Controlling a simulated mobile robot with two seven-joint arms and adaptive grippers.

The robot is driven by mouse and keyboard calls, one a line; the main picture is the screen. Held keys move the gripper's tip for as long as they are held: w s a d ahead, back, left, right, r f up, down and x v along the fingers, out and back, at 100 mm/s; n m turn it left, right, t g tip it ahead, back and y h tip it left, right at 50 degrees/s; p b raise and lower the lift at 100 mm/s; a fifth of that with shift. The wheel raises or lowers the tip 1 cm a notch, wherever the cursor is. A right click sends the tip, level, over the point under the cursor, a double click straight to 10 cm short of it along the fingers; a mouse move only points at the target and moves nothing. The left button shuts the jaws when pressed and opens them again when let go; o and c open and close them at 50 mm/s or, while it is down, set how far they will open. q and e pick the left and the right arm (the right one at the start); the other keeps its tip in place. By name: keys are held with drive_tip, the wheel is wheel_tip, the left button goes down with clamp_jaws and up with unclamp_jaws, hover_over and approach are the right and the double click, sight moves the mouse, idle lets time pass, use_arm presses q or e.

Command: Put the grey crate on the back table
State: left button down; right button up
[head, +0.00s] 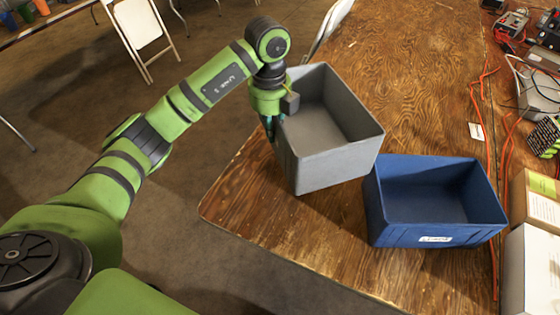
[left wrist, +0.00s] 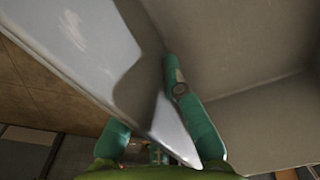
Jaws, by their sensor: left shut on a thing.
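The grey crate (head: 338,167) is empty and open at the top. It is in the middle of the head view, over the left side of a brown wooden table (head: 420,65). I cannot tell whether its base touches the tabletop. My left gripper (head: 272,128) is shut on the crate's left wall, near the rim. In the left wrist view the crate (left wrist: 250,45) fills most of the picture, with its wall between the green fingers (left wrist: 152,118). My right gripper is not in view. I cannot tell which table is the back table.
A blue bin (head: 430,205), empty, stands close to the right of the grey crate. Orange cables (head: 480,125), electrical gear and boxes (head: 538,205) line the right side. A white folding chair (head: 140,28) and another table (head: 45,20) are at the upper left.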

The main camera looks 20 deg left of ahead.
use_arm(q)
wheel_tip(320, 180, down, 7)
drive_tip(key=shift+w+f+p, duration=0.1)
drive_tip(key=shift+f+p, duration=0.05)
drive_tip(key=shift+p, duration=0.35)
wheel_tip(320, 180, down, 5)
drive_tip(key=shift+f, duration=0.3)
drive_tip(key=shift+f, duration=0.15)
drive_tip(key=c, duration=1.4)
unclamp_jaws()
